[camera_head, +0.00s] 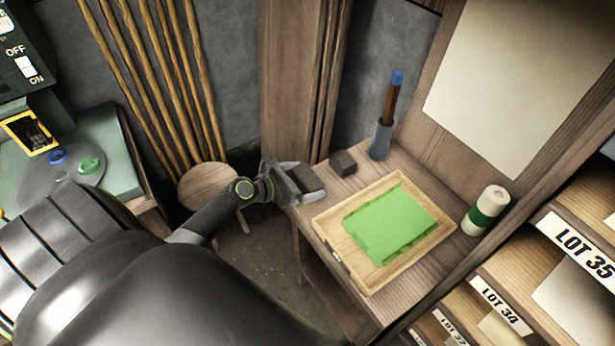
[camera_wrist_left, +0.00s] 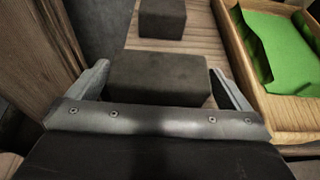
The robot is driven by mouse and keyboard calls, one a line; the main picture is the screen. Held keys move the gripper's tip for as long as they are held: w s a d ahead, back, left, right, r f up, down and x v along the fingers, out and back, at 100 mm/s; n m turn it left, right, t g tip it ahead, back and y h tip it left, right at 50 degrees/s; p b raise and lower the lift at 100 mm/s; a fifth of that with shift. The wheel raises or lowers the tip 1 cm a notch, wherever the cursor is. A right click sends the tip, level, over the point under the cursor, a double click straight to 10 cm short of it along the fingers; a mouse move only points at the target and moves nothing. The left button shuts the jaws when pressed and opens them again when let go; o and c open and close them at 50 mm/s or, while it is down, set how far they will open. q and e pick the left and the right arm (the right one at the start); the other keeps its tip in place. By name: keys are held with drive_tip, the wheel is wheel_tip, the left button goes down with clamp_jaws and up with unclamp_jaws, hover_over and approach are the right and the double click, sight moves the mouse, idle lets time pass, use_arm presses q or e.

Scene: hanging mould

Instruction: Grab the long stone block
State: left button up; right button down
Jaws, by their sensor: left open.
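A long dark grey stone block (camera_wrist_left: 158,80) lies on the wooden table, between the open fingers of my left gripper (camera_wrist_left: 160,85) in the left wrist view. In the head view the long block (camera_head: 306,179) shows at the tip of my left gripper (camera_head: 296,178), near the table's left corner. I cannot tell whether the fingers touch it. A shorter dark stone block (camera_head: 342,163) stands just beyond it, and it also shows in the left wrist view (camera_wrist_left: 162,18). My right gripper is not in view.
A wooden tray (camera_head: 318,222) with a green sheet (camera_head: 390,225) lies right of the blocks. A grey holder (camera_head: 381,140) with a blue-tipped tool stands behind. A white and green roll (camera_head: 486,210) stands at right. A wooden post (camera_head: 300,80) rises close behind the gripper.

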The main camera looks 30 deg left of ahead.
sight(313, 177)
use_arm(q)
drive_tip(key=x, duration=0.3)
drive_tip(key=shift+w+d+f, duration=0.1)
drive_tip(key=shift+w+d, duration=0.05)
drive_tip(key=shift+w, duration=0.1)
drive_tip(key=c, duration=1.1)
